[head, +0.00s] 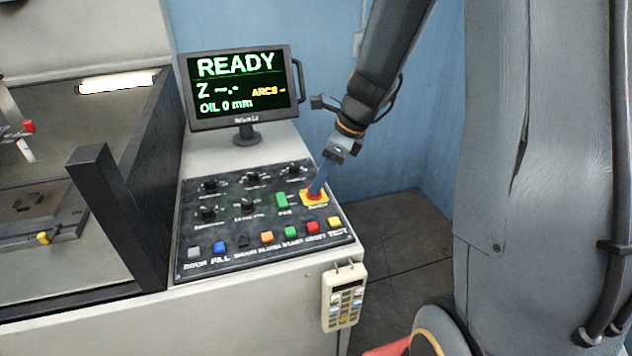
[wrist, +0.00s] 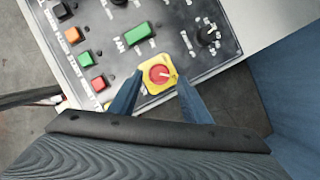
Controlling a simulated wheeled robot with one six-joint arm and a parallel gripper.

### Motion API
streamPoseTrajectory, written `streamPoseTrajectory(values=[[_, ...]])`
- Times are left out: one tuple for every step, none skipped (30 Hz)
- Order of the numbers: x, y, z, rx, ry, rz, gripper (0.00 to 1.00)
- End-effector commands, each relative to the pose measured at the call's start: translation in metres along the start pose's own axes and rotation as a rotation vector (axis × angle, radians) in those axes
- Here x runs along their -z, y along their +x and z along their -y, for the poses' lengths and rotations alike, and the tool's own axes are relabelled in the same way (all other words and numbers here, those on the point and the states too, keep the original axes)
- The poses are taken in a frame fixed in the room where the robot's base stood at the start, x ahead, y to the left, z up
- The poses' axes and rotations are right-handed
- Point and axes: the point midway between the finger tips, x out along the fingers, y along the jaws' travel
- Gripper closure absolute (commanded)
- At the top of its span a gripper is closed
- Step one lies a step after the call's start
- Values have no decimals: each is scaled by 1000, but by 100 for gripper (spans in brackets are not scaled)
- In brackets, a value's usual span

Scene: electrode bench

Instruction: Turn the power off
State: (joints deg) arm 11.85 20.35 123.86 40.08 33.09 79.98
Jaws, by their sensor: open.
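A red round knob on a yellow square plate (head: 322,201) sits at the right side of the black control panel (head: 225,228). It also shows in the wrist view (wrist: 159,74), with a pale mark on its face. My gripper (head: 316,188) is over this knob. In the wrist view, my gripper (wrist: 158,88) is open, with one blue finger on each side of the yellow plate. I cannot tell whether the fingers touch the knob. The monitor (head: 240,88) above the panel is lit and reads READY, Z and OIL 0 mm.
A green FAN switch (head: 283,200) lies just left of the knob. Several black dials and a row of coloured buttons, including a yellow one (head: 334,223), surround it. A handheld pendant (head: 343,297) hangs on the bench front. An open-fronted tank (head: 50,200) is on the left.

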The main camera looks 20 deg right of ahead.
Motion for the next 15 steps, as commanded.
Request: streamPoseTrajectory(values=[[0,7,-1,-3,1,-1,56],[0,11,-1,-2,0,-1,56],[0,15,-1,-2,-1,-1,56],[-1,18,-1,-2,-1,0,56],[-1,20,-1,-2,-1,0,56],[-1,23,-1,-2,-2,0,56],[-1,24,-1,-1,-3,-1,56],[-1,26,-1,-1,-3,-1,56],[-1,26,-1,-1,-4,-1,56],[-1,27,-1,0,-4,0,56],[-1,27,-1,0,-4,0,56],[-2,27,-1,0,-5,0,56],[-2,27,-1,0,-5,0,56],[-2,27,-1,0,-5,0,56],[-2,27,-1,0,-5,0,56]])
